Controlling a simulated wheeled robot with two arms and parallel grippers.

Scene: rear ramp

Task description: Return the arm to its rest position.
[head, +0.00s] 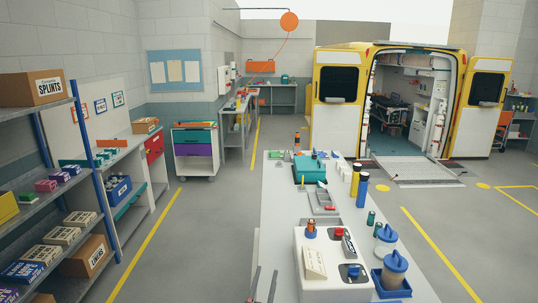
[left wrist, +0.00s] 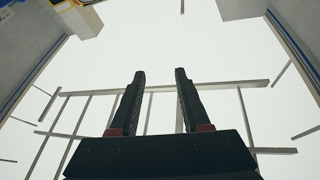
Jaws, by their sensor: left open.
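My left gripper (head: 266,273) shows at the bottom edge of the head view, just left of the long table's near end. Its two dark fingers are apart and point upward. In the left wrist view the same gripper (left wrist: 160,75) has its fingers spread with nothing between them. The rest of the left arm is out of the head view. My right gripper is in neither view.
A loaded shelf unit (head: 40,225) stands at left. A yellow ambulance (head: 338,110) with a lowered ramp (head: 407,170) is behind. The floor between shelf and table is clear.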

